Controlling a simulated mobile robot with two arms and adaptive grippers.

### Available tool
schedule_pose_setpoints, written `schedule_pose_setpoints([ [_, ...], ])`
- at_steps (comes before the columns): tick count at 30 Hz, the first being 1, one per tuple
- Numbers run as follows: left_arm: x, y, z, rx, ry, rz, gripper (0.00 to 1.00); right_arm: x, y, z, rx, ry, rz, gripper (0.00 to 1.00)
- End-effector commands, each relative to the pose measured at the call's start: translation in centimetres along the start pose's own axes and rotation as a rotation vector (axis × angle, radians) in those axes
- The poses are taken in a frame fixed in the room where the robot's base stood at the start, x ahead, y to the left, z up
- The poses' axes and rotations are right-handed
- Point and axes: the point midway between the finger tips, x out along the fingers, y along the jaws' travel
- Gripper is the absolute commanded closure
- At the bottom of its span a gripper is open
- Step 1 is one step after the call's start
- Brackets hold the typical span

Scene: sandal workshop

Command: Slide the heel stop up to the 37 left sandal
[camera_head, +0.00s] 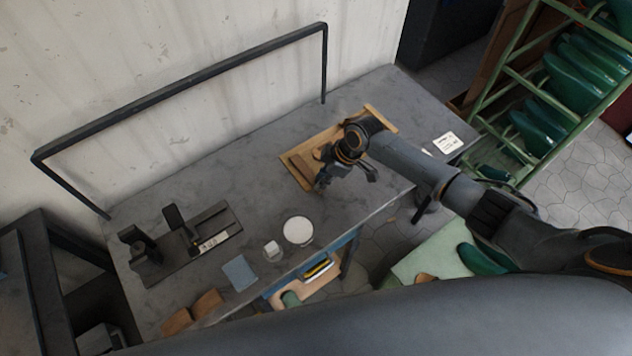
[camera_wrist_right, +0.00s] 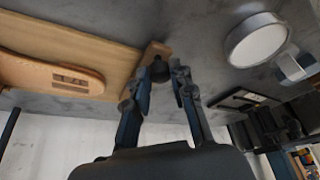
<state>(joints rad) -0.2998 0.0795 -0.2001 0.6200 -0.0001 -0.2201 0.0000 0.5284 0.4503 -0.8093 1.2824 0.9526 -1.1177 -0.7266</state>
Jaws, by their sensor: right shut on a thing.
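The tan 37 left sandal (camera_wrist_right: 55,76) lies on a wooden board (camera_wrist_right: 100,52) at the left of the right wrist view. The heel stop (camera_wrist_right: 155,50), a brown wooden block with a dark knob, is at the board's right end there, apart from the sandal. My right gripper (camera_wrist_right: 161,88) is shut on the knob. In the head view the board (camera_head: 290,173) lies on the bench, and my right gripper (camera_head: 335,172) and arm cover much of it, hiding most of the sandal. My left gripper is not in view.
A round white-topped dish (camera_head: 298,230), a small pale block (camera_head: 272,249) and a blue-grey pad (camera_head: 240,273) are near the bench's front edge. A dark fixture (camera_head: 190,245) stands at left. A white card (camera_head: 447,143) lies at right. A black rail (camera_head: 190,88) runs behind.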

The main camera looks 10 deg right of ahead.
Motion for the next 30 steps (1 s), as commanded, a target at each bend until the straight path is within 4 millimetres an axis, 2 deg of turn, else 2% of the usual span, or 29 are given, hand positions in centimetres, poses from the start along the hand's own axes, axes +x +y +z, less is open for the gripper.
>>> schedule_pose_setpoints([
  [1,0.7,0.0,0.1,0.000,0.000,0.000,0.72,-0.3,1.4,1.2,0.004,-0.008,0.016,1.00],
  [3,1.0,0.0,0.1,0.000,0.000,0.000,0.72,-0.7,2.2,1.9,0.003,-0.009,0.017,1.00],
  [14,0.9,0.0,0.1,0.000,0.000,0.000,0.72,-1.1,2.7,2.2,0.002,-0.009,0.017,1.00],
  [15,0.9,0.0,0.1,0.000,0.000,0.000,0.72,-1.1,2.6,2.2,0.002,-0.008,0.017,0.69],
  [17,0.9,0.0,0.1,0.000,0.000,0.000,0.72,-1.1,2.6,2.2,0.002,-0.008,0.016,0.56],
  [18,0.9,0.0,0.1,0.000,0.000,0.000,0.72,-1.1,2.6,2.1,0.002,-0.008,0.015,0.54],
  [26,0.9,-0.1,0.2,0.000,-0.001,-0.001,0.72,-1.0,2.4,2.0,0.001,-0.005,0.011,0.54],
  [30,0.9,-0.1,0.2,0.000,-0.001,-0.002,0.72,-1.9,2.5,2.0,0.000,-0.004,0.013,0.54],
])
